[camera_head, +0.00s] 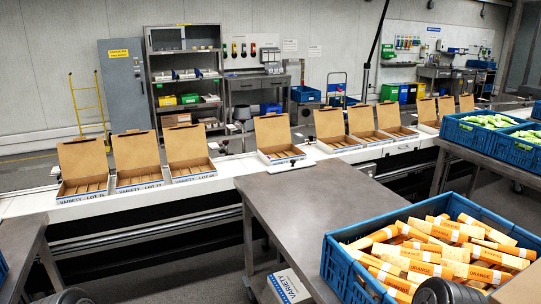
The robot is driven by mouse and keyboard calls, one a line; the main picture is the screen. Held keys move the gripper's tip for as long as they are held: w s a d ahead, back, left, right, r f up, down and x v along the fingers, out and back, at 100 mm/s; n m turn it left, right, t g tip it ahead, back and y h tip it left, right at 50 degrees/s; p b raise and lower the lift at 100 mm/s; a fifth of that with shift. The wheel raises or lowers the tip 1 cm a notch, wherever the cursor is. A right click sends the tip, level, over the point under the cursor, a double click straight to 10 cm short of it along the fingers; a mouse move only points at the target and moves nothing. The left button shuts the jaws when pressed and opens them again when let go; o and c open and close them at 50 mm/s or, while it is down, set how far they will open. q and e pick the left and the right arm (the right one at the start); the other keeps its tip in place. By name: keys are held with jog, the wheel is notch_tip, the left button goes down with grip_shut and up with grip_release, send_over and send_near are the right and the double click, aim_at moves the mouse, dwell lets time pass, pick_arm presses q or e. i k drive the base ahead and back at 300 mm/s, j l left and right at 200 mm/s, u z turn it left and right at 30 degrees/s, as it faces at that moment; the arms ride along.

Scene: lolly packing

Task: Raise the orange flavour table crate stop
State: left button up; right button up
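A blue crate (334,262) full of orange-and-cream ORANGE packs (428,268) stands on the right of the grey metal table (290,205) in front of me. Its near right part is cut off by the frame. I cannot make out a crate stop on this table for certain, or whether one is raised or lowered. Dark rounded parts of my arms show at the bottom edge, at the left and in front of the crate. Neither gripper's fingers are in view.
Open cardboard boxes, such as this one (139,180), line the white conveyor (225,184) behind the table. Blue crates with green packs (490,120) stand on another table at the right. A VARIETY carton (287,287) is low beside the table. The table's left part is clear.

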aim_at(293, 166)
jog(key=i+j, duration=0.6)
jog(key=i+j+u, duration=0.1)
jog(key=i+j, duration=0.5)
jog(key=i, duration=0.2)
jog(key=i+j, duration=0.55)
jog(key=i, duration=0.15)
